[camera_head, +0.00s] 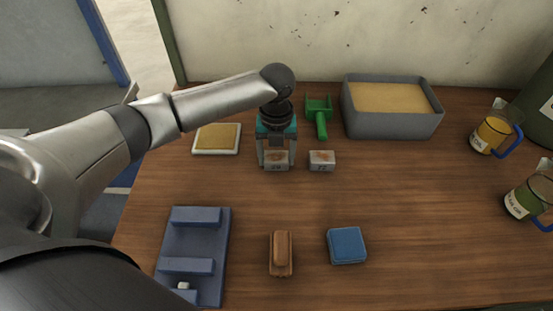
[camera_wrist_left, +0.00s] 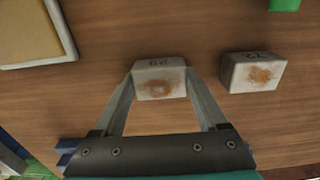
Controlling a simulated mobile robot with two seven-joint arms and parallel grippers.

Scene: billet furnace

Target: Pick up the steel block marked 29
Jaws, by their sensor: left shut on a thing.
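A similar steel block (camera_head: 322,161), whose mark looks like 72 in the wrist view (camera_wrist_left: 253,73), sits just to the right. My right gripper is not in view.
A green scoop (camera_head: 320,122) and a grey sand bin (camera_head: 393,130) stand behind. A pale tray with a yellow pad (camera_head: 197,150) is left. A blue fixture (camera_head: 174,266), brown brush (camera_head: 281,263) and blue pad (camera_head: 346,246) lie in front. Two jugs (camera_head: 489,137) (camera_head: 521,201) stand right.

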